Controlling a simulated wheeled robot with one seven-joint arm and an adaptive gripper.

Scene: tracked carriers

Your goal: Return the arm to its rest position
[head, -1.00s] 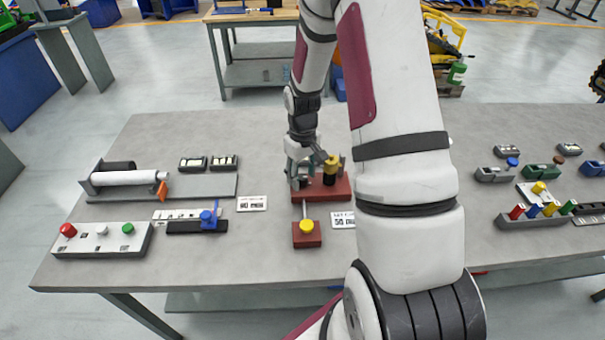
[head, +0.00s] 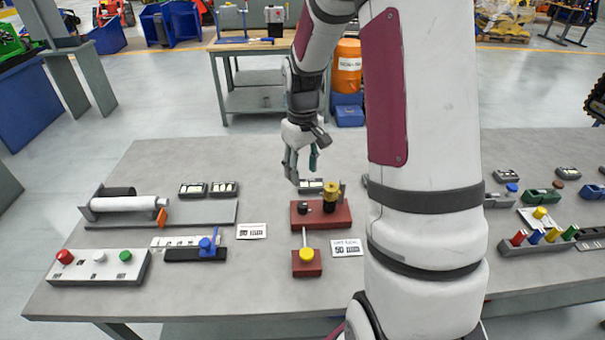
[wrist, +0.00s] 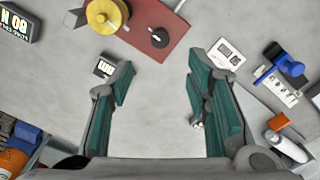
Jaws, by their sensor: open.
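My gripper (head: 303,165) hangs in the air above the back middle of the table in the head view, its fingers pointing down. In the wrist view its two green-padded fingers (wrist: 165,105) are spread wide with nothing between them. Below and in front of it stands a dark red block (head: 325,222) with a yellow knob (head: 331,192) and a small black knob (head: 303,208). The fingers are apart from the block. The red block also shows at the top of the wrist view (wrist: 158,18). My upper arm hides part of the table right of centre.
On the grey table (head: 200,295), a roller stand (head: 125,203), a button box (head: 98,267) and a blue-handled slide (head: 207,245) are at left. A small red base with a yellow-topped lever (head: 307,262) is in front. Coloured pegs (head: 540,238) are at right. A workbench (head: 250,45) stands behind.

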